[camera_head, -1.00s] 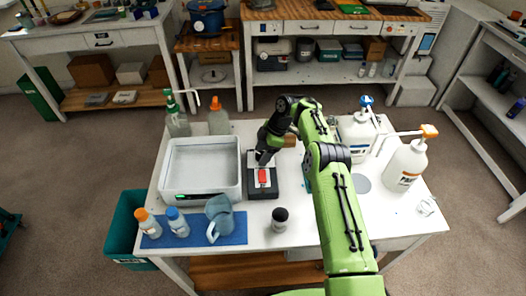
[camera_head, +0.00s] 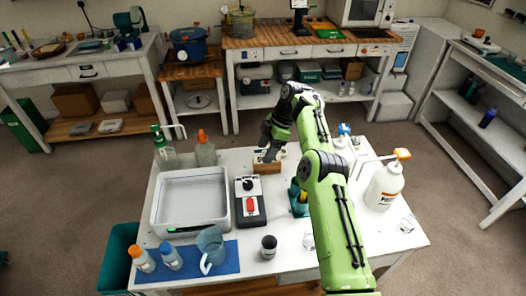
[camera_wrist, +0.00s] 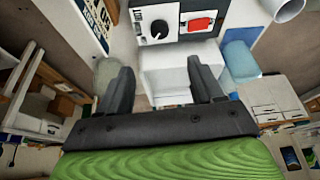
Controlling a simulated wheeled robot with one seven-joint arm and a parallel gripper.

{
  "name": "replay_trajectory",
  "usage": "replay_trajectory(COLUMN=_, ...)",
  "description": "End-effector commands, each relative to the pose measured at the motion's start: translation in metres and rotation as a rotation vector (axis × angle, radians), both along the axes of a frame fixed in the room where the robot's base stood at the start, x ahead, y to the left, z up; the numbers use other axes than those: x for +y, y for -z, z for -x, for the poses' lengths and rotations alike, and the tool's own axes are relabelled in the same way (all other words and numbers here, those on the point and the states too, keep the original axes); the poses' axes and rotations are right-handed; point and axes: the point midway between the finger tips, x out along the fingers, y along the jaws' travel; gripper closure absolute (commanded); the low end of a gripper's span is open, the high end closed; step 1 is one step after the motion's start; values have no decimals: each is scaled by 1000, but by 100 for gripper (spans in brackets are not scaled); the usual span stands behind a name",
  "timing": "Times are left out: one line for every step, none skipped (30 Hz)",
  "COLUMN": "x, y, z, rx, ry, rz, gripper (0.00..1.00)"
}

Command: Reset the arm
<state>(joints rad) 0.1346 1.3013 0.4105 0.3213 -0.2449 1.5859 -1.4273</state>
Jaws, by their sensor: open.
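My green arm reaches out over the white work table (camera_head: 300,262) in the head view. My gripper (camera_head: 268,152) is over the table's far side, above or behind a small wooden block (camera_head: 267,168); I cannot tell whether they touch. In the wrist view my gripper (camera_wrist: 162,82) has its two dark fingers apart with nothing held between them. The black control box (camera_head: 250,203) with a dial and a red switch stands nearer than my gripper, and it shows at the top of the wrist view (camera_wrist: 178,22).
A white tray (camera_head: 191,172) stands left of the control box. A blue mat (camera_head: 223,265) holds a blue-grey jug (camera_head: 211,248) and two small bottles. A dark-lidded jar (camera_head: 269,246) stands in front. Pump bottles stand right of my arm, including a large orange-topped one (camera_head: 383,188).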

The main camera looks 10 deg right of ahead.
Motion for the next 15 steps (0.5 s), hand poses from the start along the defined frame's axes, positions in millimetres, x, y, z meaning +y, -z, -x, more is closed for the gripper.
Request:
replay_trajectory(x=0, y=1, z=0, rx=1, ry=0, rz=0, gripper=34)
replay_trajectory(x=0, y=2, z=0, rx=1, ry=0, rz=0, gripper=34)
replay_trajectory(x=0, y=2, z=0, rx=1, ry=0, rz=0, gripper=34)
replay_trajectory(x=0, y=2, z=0, rx=1, ry=0, rz=0, gripper=34)
replay_trajectory(x=0, y=2, z=0, rx=1, ry=0, rz=0, gripper=34)
replay_trajectory(x=0, y=2, z=0, rx=1, ry=0, rz=0, gripper=34)
replay_trajectory(x=0, y=2, z=0, rx=1, ry=0, rz=0, gripper=34)
replay_trajectory(x=0, y=2, z=0, rx=1, ry=0, rz=0, gripper=34)
replay_trajectory(x=0, y=2, z=0, rx=1, ry=0, rz=0, gripper=34)
replay_trajectory(x=0, y=2, z=0, rx=0, ry=0, rz=0, gripper=34)
replay_trajectory(x=1, y=1, z=0, rx=0, ry=1, rz=1, gripper=34)
replay_trajectory(x=2, y=-3, z=0, rx=0, ry=5, rz=4, gripper=34)
replay_trajectory(x=3, y=-9, z=1, rx=-1, ry=13, rz=9, gripper=34)
replay_trajectory(x=6, y=-17, z=2, rx=-3, ry=23, rz=16, gripper=34)
replay_trajectory(x=9, y=-32, z=4, rx=-4, ry=47, rz=30, gripper=34)
